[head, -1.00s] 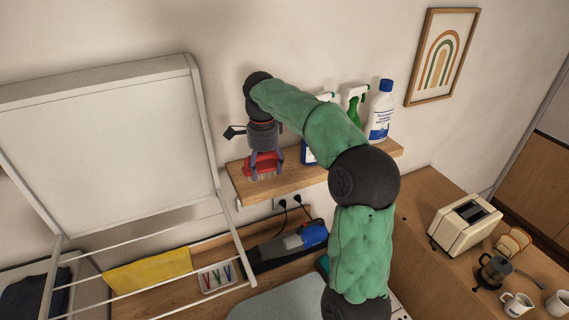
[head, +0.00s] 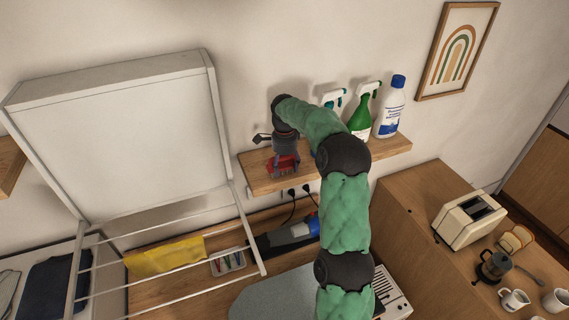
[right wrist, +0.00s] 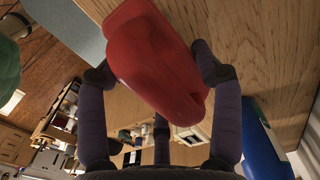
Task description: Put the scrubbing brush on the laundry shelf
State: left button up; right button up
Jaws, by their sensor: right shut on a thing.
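The red scrubbing brush (head: 281,168) is at the left part of the wooden laundry shelf (head: 392,150) on the wall. My right gripper (head: 285,163) points down, with its fingers around the brush and shut on it. In the right wrist view the brush's smooth red body (right wrist: 155,60) sits between the fingers (right wrist: 160,75), close to the wooden shelf surface (right wrist: 268,45). The bristles are hidden, so I cannot tell whether they touch the shelf. My left gripper is out of view.
A green spray bottle (head: 361,117), a white bottle with a blue cap (head: 391,108) and another sprayer (head: 333,98), partly hidden by my arm, stand right of the brush. A white drying rack (head: 120,140) is at left. The counter with a toaster (head: 470,218) is at right.

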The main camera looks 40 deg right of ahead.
aim_at(284, 158)
jog(key=shift+f, duration=0.25)
jog(key=shift+f, duration=0.15)
jog(key=o, duration=1.2)
jog(key=shift+o, duration=0.2)
jog(key=shift+r, duration=0.65)
notch_tip(284, 158, up, 11)
jog(key=shift+b, duration=1)
